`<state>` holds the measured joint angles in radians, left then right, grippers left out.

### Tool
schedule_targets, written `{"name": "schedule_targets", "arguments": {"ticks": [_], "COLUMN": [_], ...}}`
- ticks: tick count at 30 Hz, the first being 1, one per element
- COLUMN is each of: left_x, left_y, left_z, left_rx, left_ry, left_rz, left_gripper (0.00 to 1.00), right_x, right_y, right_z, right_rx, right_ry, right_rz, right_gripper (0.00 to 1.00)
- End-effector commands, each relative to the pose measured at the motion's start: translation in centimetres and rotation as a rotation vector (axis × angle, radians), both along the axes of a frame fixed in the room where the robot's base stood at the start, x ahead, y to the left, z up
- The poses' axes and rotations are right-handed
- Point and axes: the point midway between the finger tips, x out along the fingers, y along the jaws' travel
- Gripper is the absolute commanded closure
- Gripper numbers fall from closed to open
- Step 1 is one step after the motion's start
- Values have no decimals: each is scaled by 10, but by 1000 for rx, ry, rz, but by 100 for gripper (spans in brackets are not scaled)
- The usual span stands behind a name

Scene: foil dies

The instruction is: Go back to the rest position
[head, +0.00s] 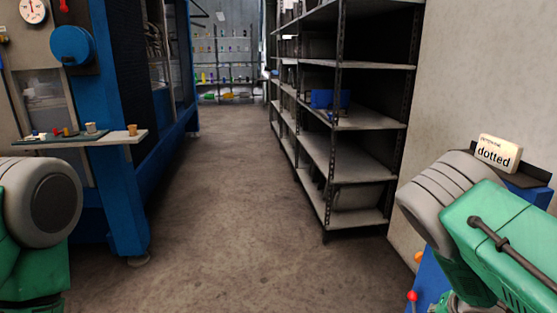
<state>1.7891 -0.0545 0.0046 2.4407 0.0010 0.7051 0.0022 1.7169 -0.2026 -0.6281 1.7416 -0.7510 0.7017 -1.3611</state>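Neither of my grippers shows in the head view. Only green and grey links of my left arm, at the lower left edge, and of my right arm, at the lower right, are in view. I cannot see whether either hand holds anything. A cream block reading "dotted" (498,153) stands on a dark top of a blue stand (531,193) at the right, behind my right arm.
A blue machine (122,130) with a shelf (112,140) holding several small pieces stands at left. A grey metal rack (345,171) with a blue bin (330,99) stands right of centre. Bare floor (215,190) runs between them to far shelves (222,64).

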Motion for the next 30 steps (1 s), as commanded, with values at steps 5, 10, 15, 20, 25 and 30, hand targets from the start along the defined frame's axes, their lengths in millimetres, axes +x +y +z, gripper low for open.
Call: {"name": "schedule_targets", "arguments": {"ticks": [5,10,15,20,25,30], "left_x": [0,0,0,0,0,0], "left_y": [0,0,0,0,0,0], "left_z": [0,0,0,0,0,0], "left_rx": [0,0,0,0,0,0], "left_ry": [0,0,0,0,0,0], "left_rz": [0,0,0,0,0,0], "left_gripper": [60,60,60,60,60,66], "right_x": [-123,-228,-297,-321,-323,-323], "right_y": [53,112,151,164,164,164], "right_z": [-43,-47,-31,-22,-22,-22], "right_rx": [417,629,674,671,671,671], "right_ry": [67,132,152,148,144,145], "right_rz": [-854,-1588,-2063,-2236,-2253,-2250], "right_gripper": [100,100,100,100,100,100]}}
